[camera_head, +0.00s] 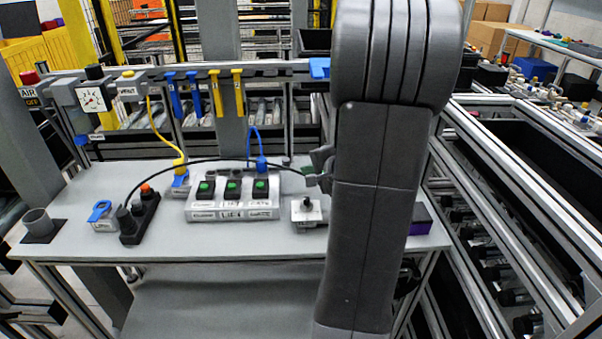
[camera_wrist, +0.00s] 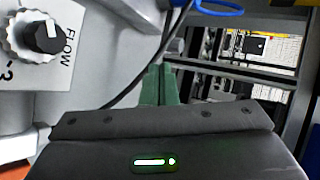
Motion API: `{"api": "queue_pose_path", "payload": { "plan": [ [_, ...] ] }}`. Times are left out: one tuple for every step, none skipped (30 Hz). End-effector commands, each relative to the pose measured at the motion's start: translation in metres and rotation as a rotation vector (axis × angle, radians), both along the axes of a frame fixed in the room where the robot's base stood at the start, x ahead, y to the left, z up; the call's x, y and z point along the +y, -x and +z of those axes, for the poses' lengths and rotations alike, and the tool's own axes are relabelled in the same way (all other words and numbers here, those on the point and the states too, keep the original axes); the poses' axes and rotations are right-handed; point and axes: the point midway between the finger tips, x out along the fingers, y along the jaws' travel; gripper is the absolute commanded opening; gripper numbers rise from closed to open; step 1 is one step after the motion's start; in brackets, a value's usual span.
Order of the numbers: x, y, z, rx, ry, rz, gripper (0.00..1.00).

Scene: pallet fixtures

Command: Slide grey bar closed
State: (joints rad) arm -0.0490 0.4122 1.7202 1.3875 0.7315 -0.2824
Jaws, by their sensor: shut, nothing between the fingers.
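My gripper (camera_head: 307,171) is partly hidden behind my arm in the head view, above the back right part of the grey table. In the wrist view its green fingers (camera_wrist: 160,85) are together with nothing seen between them. A long grey rail (camera_head: 265,66) runs across the back of the table, with blue and yellow tags hanging from it. I cannot tell whether this rail is the grey bar of the task. No other piece is clearly a sliding bar, and my arm hides part of the table and rail.
A white box with a black FLOW knob (camera_wrist: 45,38) is left of my fingers in the wrist view. A button box (camera_head: 233,212), black connector block (camera_head: 139,217) and grey cup (camera_head: 38,224) stand on the table (camera_head: 180,246). A black cable (camera_head: 205,160) arches above it.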

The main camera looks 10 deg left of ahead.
Motion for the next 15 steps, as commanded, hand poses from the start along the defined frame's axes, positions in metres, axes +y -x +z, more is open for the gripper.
{"api": "queue_pose_path", "payload": {
  "plan": [
    [-0.007, 0.005, 0.005, -0.003, 0.0, -0.002, 0.0],
    [-0.011, 0.007, 0.008, -0.005, 0.001, -0.003, 0.0],
    [-0.016, 0.011, 0.011, -0.004, 0.002, -0.002, 0.0],
    [-0.02, 0.014, 0.014, -0.003, 0.0, -0.003, 0.0],
    [-0.023, 0.017, 0.016, -0.003, 0.0, -0.003, 0.0],
    [-0.028, 0.021, 0.02, -0.004, 0.002, -0.002, 0.0],
    [-0.03, 0.023, 0.022, -0.002, 0.001, -0.002, 0.0],
    [-0.033, 0.025, 0.024, -0.002, 0.0, -0.003, 0.0],
    [-0.037, 0.027, 0.026, -0.003, 0.001, -0.003, 0.0],
    [-0.039, 0.029, 0.028, -0.002, 0.001, -0.002, 0.0],
    [-0.04, 0.03, 0.029, -0.002, 0.0, -0.001, 0.0],
    [-0.042, 0.032, 0.031, -0.002, 0.0, -0.001, 0.0],
    [-0.043, 0.033, 0.031, -0.001, 0.0, -0.002, 0.0],
    [-0.044, 0.034, 0.032, -0.001, 0.001, -0.002, 0.0],
    [-0.045, 0.035, 0.033, -0.001, 0.001, -0.002, 0.0]
  ]
}}
